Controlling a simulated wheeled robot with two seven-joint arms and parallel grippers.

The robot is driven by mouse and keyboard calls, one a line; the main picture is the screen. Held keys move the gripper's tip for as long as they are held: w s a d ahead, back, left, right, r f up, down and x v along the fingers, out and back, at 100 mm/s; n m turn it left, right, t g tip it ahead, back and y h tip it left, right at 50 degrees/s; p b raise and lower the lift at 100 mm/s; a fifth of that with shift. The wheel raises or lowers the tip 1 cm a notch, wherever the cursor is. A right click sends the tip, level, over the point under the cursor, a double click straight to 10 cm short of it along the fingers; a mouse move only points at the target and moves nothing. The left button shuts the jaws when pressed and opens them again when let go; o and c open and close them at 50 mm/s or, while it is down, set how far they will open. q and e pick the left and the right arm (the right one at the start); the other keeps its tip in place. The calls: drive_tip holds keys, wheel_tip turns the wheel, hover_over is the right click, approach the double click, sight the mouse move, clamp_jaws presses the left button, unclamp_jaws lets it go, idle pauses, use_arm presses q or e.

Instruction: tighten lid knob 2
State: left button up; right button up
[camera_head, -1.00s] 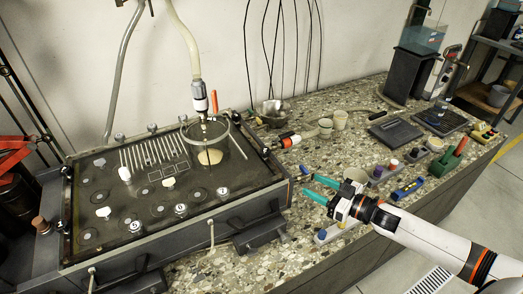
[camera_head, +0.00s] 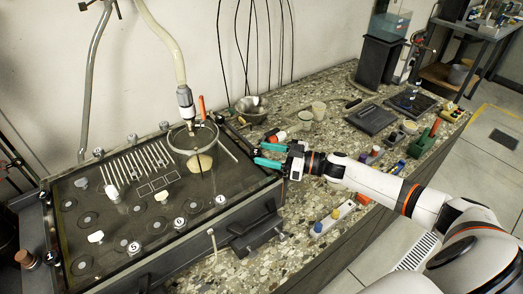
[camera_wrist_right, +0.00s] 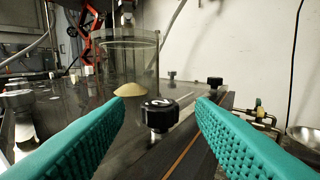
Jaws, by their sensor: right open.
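The tank's dark lid (camera_head: 112,215) carries round knobs along its edges. In the right wrist view a black-topped knob (camera_wrist_right: 160,115) with a pale mark stands just beyond and between my fingertips, at the lid's edge. The mark looks like a 2 but is hard to read. In the head view I cannot make this knob out clearly near my fingers. My right gripper (camera_head: 258,154) is at the lid's right edge, pointing left, with its teal fingers apart and empty. It also shows in the right wrist view (camera_wrist_right: 160,112). My left gripper is out of view.
A glass cylinder (camera_head: 182,150) with a sand mound stands on the lid behind the knob. Another black knob (camera_wrist_right: 215,82) is farther off. Front-edge numbered knobs (camera_head: 179,223) stand left of my gripper. A metal bowl (camera_head: 252,108) and cups (camera_head: 318,110) sit on the stone bench.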

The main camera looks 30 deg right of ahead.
drive_tip(key=shift+x, duration=0.9)
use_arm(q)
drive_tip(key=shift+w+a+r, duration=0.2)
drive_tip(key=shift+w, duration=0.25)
